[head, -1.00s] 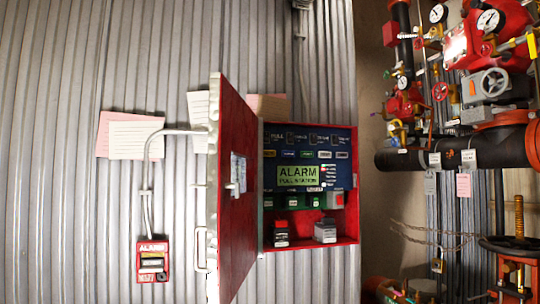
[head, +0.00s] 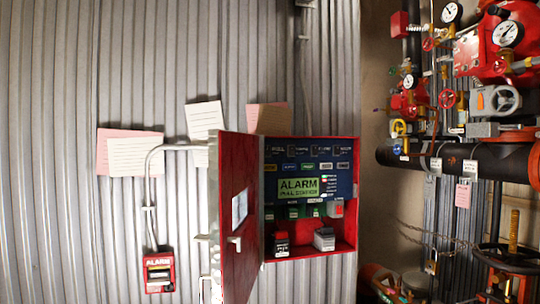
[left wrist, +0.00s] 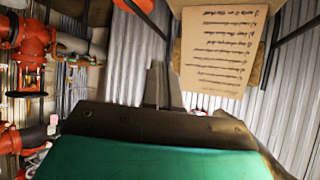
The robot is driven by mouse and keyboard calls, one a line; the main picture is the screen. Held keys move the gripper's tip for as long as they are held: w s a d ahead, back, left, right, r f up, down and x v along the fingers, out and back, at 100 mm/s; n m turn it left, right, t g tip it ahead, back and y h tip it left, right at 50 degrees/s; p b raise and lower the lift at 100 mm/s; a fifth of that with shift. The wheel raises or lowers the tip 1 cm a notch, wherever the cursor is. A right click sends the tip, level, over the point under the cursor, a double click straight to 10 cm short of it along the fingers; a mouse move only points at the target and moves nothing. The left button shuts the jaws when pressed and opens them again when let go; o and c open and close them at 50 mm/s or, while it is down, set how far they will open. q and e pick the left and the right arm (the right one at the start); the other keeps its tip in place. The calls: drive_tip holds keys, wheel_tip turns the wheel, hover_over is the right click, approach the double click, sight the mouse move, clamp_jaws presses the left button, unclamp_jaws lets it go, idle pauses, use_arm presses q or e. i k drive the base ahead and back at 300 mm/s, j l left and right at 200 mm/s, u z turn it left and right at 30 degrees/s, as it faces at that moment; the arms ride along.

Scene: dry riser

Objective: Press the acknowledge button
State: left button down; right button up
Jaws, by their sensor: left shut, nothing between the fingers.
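The red alarm cabinet (head: 357,190) on the wall stands open in the head view, its red door (head: 238,205) swung out to the left. Inside is a blue panel with a lit green display (head: 298,188) reading ALARM PULL STATION. Below the display is a row of small green buttons (head: 314,211) with a red one (head: 336,208) at the right end. Their labels are too small to read, so I cannot tell which is the acknowledge button. My left gripper (left wrist: 161,85) is shut and empty in the left wrist view, with no cabinet seen there. My right gripper is not in view.
A red alarm pull station (head: 159,271) hangs on the corrugated wall left of the door, with paper notes (head: 135,156) above. Black and red pipes (head: 460,158), gauges and valves crowd the right. A paper sheet (left wrist: 219,50) is near my left gripper.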

sight(268, 167)
drive_tip(key=l+u, duration=0.1)
drive_tip(key=l, duration=1.05)
drive_tip(key=i+l+u, duration=0.1)
drive_tip(key=i+l, duration=0.25)
drive_tip(key=i+l+u, duration=0.1)
drive_tip(key=i+l, duration=0.2)
drive_tip(key=l, duration=0.15)
drive_tip(key=i, duration=0.5)
drive_tip(key=i+l+u, duration=0.1)
drive_tip(key=i, duration=0.35)
